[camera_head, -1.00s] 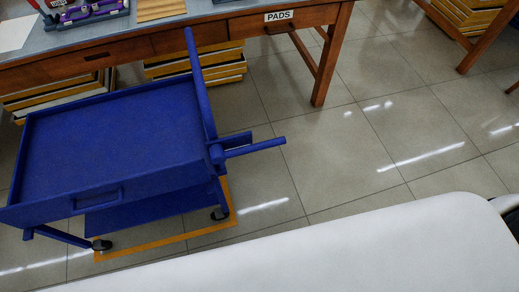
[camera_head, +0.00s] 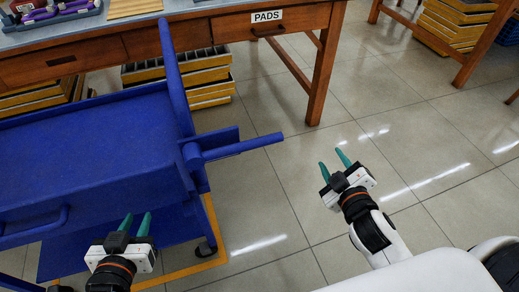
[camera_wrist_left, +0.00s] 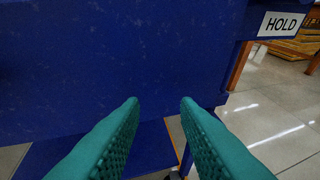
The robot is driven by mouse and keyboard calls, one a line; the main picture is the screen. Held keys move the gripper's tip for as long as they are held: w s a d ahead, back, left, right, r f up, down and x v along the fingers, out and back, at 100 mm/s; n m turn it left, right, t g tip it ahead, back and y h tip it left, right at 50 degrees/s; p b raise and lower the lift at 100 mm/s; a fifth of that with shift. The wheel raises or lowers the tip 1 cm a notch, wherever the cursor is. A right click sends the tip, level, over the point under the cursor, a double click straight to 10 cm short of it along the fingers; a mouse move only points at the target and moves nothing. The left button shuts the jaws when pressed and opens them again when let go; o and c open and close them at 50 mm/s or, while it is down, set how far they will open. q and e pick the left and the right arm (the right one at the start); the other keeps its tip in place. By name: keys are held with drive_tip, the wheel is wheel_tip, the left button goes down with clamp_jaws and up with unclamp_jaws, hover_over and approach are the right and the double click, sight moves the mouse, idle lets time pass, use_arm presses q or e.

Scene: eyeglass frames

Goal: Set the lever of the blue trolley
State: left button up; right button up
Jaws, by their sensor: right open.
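The blue trolley (camera_head: 85,145) stands at the left in the head view, with a shallow tray top. A round blue bar (camera_head: 243,147) sticks out to the right from its near right corner. A long blue bar (camera_head: 172,75) slants up from the same side. I cannot tell which one is the lever. My left gripper (camera_head: 134,222) is open and empty, in front of the trolley's near side. The left wrist view shows its teal fingers apart, facing a blue panel (camera_wrist_left: 90,60). My right gripper (camera_head: 333,164) is open and empty, to the right of the projecting bar and apart from it.
A wooden desk (camera_head: 215,30) with a PADS label stands behind the trolley, with stacked trays (camera_head: 205,80) underneath. A HOLD label (camera_wrist_left: 281,24) shows in the left wrist view. The tiled floor (camera_head: 275,190) between trolley and right arm is clear. A yellow line (camera_head: 215,225) runs beside the trolley.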

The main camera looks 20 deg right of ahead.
wheel_tip(320, 180, up, 6)
drive_tip(key=w+a+f+n+t+y, duration=0.1)
drive_tip(key=a+n+t+y, duration=0.1)
drive_tip(key=n+t+y, duration=0.3)
drive_tip(key=n+g+y, duration=0.7)
drive_tip(key=n+y, duration=0.5)
drive_tip(key=n, duration=0.5)
approach(264, 142)
drive_tip(key=x, duration=0.9)
drive_tip(key=shift+w+a+f+p, duration=0.3)
drive_tip(key=shift+w+p, duration=0.05)
drive_tip(key=shift+p, duration=0.05)
use_arm(q)
wheel_tip(264, 142, up, 15)
drive_tip(key=w+d+t+h, duration=0.1)
drive_tip(key=d+t+h, duration=0.1)
drive_tip(key=t, duration=0.6)
drive_tip(key=shift+r+h, duration=0.15)
drive_tip(key=shift+h, duration=0.15)
use_arm(e)
drive_tip(key=shift+w+a, duration=0.35)
drive_tip(key=shift+a, duration=0.1)
use_arm(q)
drive_tip(key=shift+w, duration=0.1)
use_arm(e)
clamp_jaws()
